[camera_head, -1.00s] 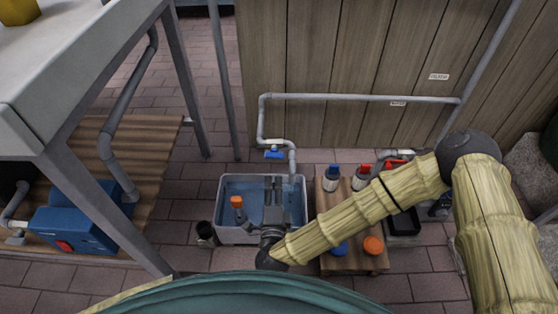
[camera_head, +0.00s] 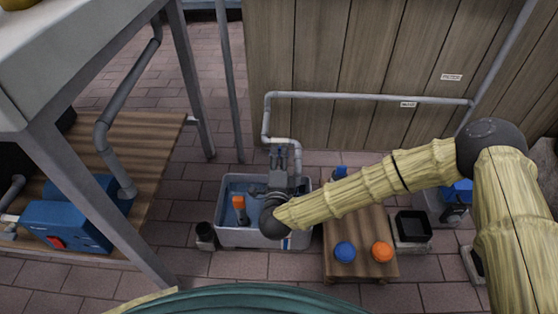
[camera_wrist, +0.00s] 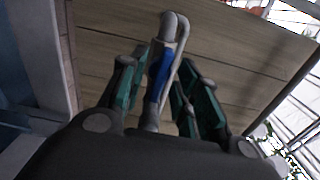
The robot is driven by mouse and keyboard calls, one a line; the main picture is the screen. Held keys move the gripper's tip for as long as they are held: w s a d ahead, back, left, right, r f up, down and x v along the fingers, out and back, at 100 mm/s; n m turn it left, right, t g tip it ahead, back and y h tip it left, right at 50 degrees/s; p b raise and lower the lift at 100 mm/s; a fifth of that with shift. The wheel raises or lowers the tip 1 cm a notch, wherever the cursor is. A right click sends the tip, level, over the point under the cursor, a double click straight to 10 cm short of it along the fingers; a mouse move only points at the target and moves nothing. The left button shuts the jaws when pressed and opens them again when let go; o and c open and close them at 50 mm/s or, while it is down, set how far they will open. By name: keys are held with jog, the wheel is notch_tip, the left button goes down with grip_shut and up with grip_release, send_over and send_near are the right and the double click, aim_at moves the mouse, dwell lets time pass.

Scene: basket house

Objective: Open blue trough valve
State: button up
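The blue valve handle (camera_wrist: 160,76) sits on a grey pipe (camera_wrist: 172,32) and shows between my fingers in the wrist view. In the head view my gripper (camera_head: 279,160) hides the valve, just at the pipe (camera_head: 282,139) that comes down over the trough. My gripper in the wrist view (camera_wrist: 158,85) is open, with green-padded fingers on both sides of the handle. Whether a finger touches the handle I cannot tell. The white trough (camera_head: 232,238) with water stands under my gripper, and an orange-topped item (camera_head: 239,203) is in it.
A low wooden table (camera_head: 355,221) right of the trough holds a blue ball-like item (camera_head: 344,251) and an orange one (camera_head: 382,251). A black tray (camera_head: 413,226) is farther right. A wooden wall (camera_head: 330,50) stands behind the pipe. A grey table leg (camera_head: 105,215) is at left.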

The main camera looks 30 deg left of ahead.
grip_shut()
jog(key=shift+w+r+p, duration=0.1)
jog(key=shift+r+p, duration=0.1)
jog(key=shift+p, duration=0.55)
jog(key=shift+f+n+p, duration=0.1)
jog(key=shift+n+p, duration=0.2)
jog(key=shift+p, duration=0.15)
jog(key=shift+f, duration=0.1)
grip_release()
jog(key=shift+w, duration=0.1)
jog(key=shift+s, duration=0.2)
